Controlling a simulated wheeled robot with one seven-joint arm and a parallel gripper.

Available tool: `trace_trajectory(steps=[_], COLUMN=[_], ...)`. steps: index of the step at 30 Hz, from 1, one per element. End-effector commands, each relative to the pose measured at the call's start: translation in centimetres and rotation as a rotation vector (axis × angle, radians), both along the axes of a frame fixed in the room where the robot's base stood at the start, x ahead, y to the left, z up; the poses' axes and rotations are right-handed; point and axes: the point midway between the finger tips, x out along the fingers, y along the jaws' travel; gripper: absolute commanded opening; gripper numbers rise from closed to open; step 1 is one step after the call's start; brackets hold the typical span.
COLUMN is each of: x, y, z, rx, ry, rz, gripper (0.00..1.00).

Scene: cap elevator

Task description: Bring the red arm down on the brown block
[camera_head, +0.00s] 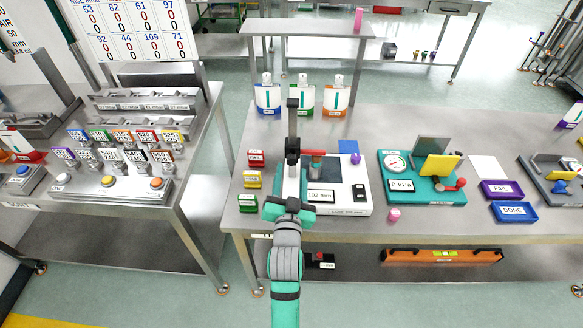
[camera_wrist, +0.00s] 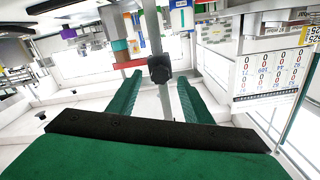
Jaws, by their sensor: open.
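A height stand has an upright dark post (camera_head: 293,118) with a black knob or clamp (camera_head: 292,156). A short red arm (camera_head: 312,153) juts right from it. In the wrist view the red arm (camera_wrist: 131,65) lies left of the black knob (camera_wrist: 159,69). Whether arm and block touch is unclear. My gripper (camera_head: 291,188) is on the near side of the stand. Its green fingers (camera_wrist: 160,84) are apart, either side of the knob in view, with nothing clearly held.
The stand's pale base (camera_head: 350,203) carries a readout. Bottles (camera_head: 303,98) stand behind it. Red, yellow and green bins (camera_head: 250,180) are at left.

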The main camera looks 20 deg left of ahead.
Motion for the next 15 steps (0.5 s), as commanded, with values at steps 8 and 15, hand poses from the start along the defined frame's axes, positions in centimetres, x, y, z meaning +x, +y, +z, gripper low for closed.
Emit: trace_trajectory(steps=[8,15], x=[-4.7,-6.7], y=[-1.1,-1.7], z=[-0.1,0.0], rx=[-0.001,0.0], ry=[0.002,0.0], rz=[0.0,-0.001], gripper=[0.46,0.46])
